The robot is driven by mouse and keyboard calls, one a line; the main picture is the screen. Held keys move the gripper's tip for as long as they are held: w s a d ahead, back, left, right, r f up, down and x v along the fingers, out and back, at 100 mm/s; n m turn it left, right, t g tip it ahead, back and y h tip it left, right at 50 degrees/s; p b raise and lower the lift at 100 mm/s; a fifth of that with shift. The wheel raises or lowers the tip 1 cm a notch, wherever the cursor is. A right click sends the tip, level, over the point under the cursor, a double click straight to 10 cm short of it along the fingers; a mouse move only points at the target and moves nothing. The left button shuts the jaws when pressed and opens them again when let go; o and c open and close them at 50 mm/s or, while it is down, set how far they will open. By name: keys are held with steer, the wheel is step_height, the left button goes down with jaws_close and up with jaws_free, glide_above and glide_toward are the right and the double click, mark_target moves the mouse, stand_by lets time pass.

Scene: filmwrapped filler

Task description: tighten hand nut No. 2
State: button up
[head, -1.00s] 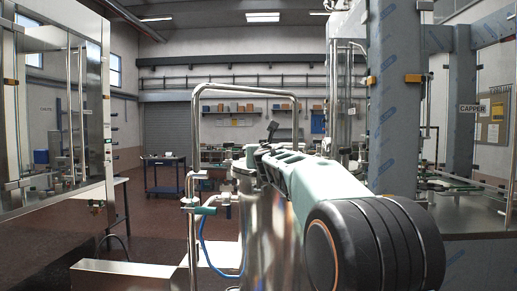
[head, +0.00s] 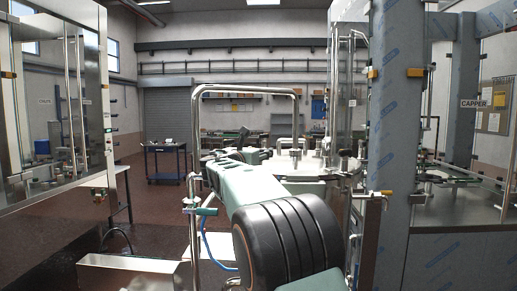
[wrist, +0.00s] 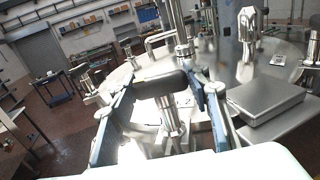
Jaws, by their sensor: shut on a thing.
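The hand nut (wrist: 160,84) is a dark, bar-like knob on an upright steel stud at the near rim of a round steel lid (wrist: 225,62). My gripper (wrist: 162,86) is shut on this nut, with one blue-grey finger at each end of the bar in the wrist view. Another dark-topped hand nut (wrist: 85,84) stands at the lid's left rim. In the head view my gripper (head: 236,156) is at the left side of the lid (head: 300,163), and my own arm hides the nut and most of the vessel below.
A steel fitting (wrist: 184,44) rises from the lid close beyond the nut. A flat steel box (wrist: 265,100) lies to the right. A bent steel pipe (head: 245,88) arches by the vessel. A film-wrapped column (head: 398,120) stands at right. A blue cart (head: 165,160) stands behind left.

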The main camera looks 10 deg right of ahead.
steer(key=shift+r, duration=0.1)
stand_by(0.4)
steer(key=o, duration=1.2)
steer(key=shift+c, duration=0.2)
steer(key=v, duration=1.2)
steer(key=shift+w+a, duration=0.1)
